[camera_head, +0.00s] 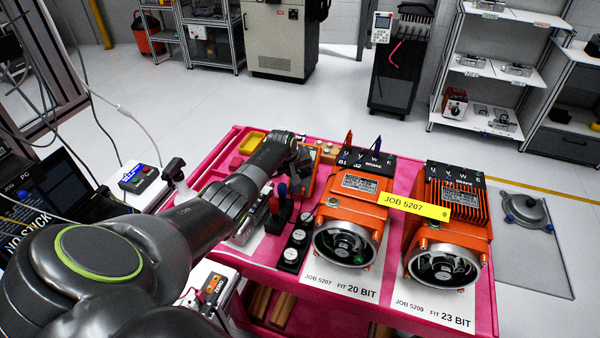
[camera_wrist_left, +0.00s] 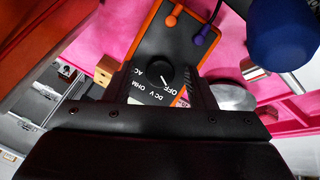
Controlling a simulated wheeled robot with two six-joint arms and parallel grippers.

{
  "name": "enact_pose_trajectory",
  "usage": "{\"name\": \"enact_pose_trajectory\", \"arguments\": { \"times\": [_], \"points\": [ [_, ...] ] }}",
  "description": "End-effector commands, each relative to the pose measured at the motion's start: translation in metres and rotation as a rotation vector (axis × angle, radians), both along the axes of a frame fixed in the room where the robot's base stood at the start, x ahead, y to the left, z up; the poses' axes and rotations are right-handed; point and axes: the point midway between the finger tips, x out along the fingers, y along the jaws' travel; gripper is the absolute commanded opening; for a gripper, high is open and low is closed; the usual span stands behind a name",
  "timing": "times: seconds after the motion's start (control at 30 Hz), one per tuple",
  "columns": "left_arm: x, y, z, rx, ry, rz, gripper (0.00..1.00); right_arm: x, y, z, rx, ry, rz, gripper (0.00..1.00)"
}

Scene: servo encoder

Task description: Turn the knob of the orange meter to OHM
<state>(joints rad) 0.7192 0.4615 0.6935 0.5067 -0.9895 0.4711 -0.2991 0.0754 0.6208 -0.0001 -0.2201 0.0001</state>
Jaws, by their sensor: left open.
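The orange meter (camera_wrist_left: 145,42) with its dark face lies below my left gripper in the left wrist view. Its round black knob (camera_wrist_left: 160,78) is between the fingers, with a white pointer line that seems turned toward OFF. The labels AC, OHM, DC V and OFF show around it. An orange and a purple plug sit at the meter's far end. My left gripper (camera_wrist_left: 162,88) is open, one finger on each side of the knob. I cannot tell whether they touch it. In the head view the meter (camera_head: 306,158) is partly hidden by my left arm. My right gripper is out of view.
A pink cart (camera_head: 483,295) carries the meter and two orange motors (camera_head: 350,205) and (camera_head: 450,215). Red and blue handles (camera_head: 281,190) stand close to my left arm; a blue one (camera_wrist_left: 285,30) shows near the gripper. A yellow tray (camera_head: 252,140) is behind.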

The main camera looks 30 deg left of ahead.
Motion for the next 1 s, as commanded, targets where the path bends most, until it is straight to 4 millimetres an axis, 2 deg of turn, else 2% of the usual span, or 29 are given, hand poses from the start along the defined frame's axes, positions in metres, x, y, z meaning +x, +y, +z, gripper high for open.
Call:
{"name": "enact_pose_trajectory", "arguments": {
  "times": [0.43,0.77,1.0],
  "points": [
    [0.0024,-0.0003,-0.004,0.0,0.0,0.0,0.5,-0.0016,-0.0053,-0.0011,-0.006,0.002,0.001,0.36],
    [0.0022,-0.0001,-0.0042,0.0,0.0,0.0,0.07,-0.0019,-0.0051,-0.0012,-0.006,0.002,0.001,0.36],
    [0.0024,-0.0003,-0.0042,0.011,0.003,-0.012,0.06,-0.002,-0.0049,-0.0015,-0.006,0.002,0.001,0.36]
  ]
}}
